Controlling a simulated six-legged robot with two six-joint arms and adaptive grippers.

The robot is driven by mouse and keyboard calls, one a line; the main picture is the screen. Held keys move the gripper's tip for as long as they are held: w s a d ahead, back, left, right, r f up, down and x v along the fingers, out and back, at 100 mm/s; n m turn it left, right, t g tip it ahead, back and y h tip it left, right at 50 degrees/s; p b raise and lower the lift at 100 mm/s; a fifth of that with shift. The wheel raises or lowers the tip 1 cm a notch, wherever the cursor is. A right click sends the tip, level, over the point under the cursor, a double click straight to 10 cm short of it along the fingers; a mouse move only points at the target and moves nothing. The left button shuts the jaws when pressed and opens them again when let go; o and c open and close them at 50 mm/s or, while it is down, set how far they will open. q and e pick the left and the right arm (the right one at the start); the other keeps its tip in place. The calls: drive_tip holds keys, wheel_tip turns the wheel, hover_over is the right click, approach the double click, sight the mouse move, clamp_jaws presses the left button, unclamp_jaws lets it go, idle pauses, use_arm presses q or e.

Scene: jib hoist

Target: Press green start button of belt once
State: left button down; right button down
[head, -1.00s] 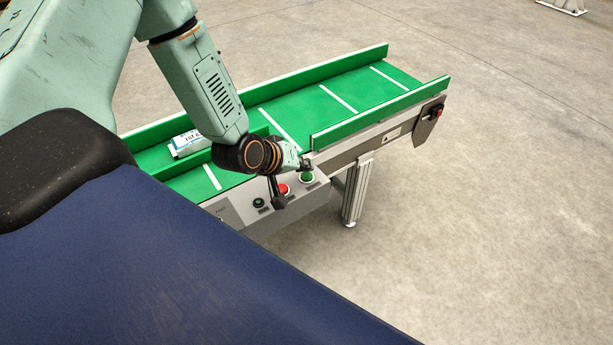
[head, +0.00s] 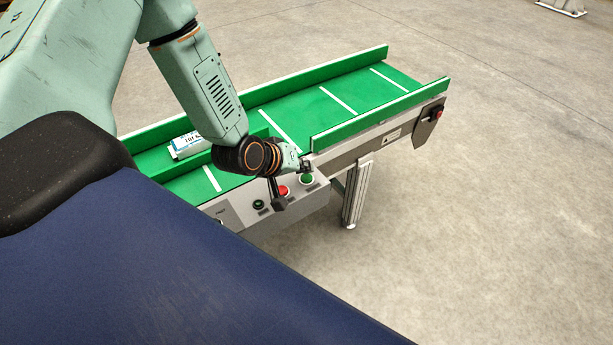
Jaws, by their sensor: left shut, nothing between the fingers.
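The green belt conveyor (head: 340,97) runs from lower left to upper right. On its near side is a grey control box (head: 318,196). A large green button (head: 307,179) is at the right end of the box, a red button (head: 284,190) is left of it, and a smaller dark green button (head: 259,204) is farther left. My left gripper (head: 306,167) is shut and empty, with its tip right above the large green button in the picture. I cannot tell whether it touches the button. My right gripper is out of view.
A white labelled package (head: 187,144) lies on the belt behind my left forearm. A red knob (head: 437,114) is at the conveyor's far right end. A metal leg (head: 356,195) stands under the conveyor. The concrete floor to the right is clear.

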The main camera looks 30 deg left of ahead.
use_arm(q)
drive_tip(key=shift+f, duration=0.1)
drive_tip(key=shift+f+b, duration=0.35)
drive_tip(key=shift+b, duration=0.05)
